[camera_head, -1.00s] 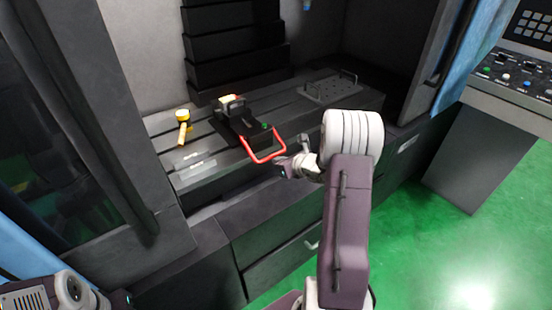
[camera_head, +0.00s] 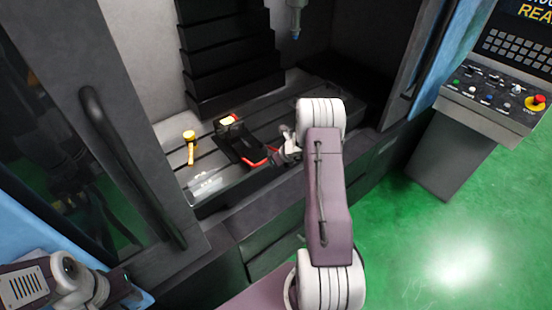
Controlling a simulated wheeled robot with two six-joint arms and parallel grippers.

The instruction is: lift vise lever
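The vise (camera_head: 236,145) is a dark block on the machine's slotted bed, with a lighter piece in its jaws at the back. Its red lever (camera_head: 258,161) shows at the vise's front right and is partly covered by my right gripper. My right gripper (camera_head: 278,155) reaches in from the right and is at the lever's right side. Its fingers are small and partly hidden, so I cannot tell whether it grips the lever. My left arm (camera_head: 66,280) shows at the lower left, far from the vise; its fingertips are not clear.
A yellow-handled tool (camera_head: 190,147) stands on the bed left of the vise. Door frames with a long handle (camera_head: 115,160) bound the opening at left. A control panel (camera_head: 500,90) stands at right. Green floor is open at lower right.

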